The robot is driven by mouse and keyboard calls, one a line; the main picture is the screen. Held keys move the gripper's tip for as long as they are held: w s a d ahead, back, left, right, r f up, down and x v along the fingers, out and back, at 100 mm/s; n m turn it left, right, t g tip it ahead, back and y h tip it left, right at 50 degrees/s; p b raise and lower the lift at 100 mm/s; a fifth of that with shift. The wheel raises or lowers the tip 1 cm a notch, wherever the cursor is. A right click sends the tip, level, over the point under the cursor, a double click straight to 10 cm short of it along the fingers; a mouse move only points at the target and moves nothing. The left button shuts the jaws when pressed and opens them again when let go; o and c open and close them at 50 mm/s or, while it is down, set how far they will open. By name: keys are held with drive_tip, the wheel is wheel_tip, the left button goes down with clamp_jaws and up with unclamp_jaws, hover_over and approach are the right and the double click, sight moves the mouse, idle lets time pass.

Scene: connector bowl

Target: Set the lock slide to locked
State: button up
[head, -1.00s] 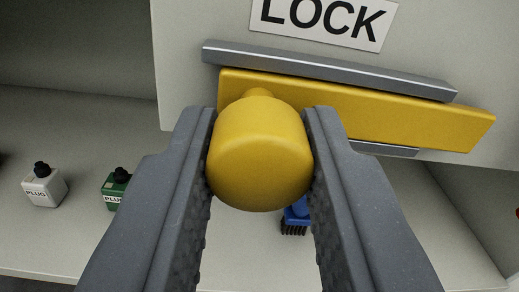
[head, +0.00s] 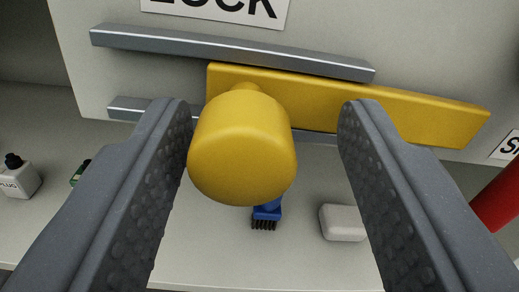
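The yellow lock slide (head: 345,103) is a flat bar between two grey rails, an upper rail (head: 230,51) and a lower rail (head: 130,108), under the LOCK label (head: 225,6). The slide sticks out well past the rails' right ends, and their left part is bare. Its round yellow knob (head: 242,150) stands out toward me. My gripper (head: 266,107) is open around the knob. The left finger is close against the knob's left side; I cannot tell if it touches. A clear gap separates the knob from the right finger.
Below the panel (head: 75,60) lie a blue connector (head: 267,212), a pale block (head: 342,222) and a white plug (head: 20,178). A green plug (head: 78,173) is mostly hidden by my left finger. A red cylinder (head: 500,200) and a partly cut-off label (head: 508,146) are at the right.

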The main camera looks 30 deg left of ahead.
drive_tip(key=shift+s, duration=0.1)
drive_tip(key=p+v, duration=0.3)
drive_tip(key=v, duration=1)
drive_tip(key=shift+s+d, duration=0.2)
drive_tip(key=shift+d, duration=0.05)
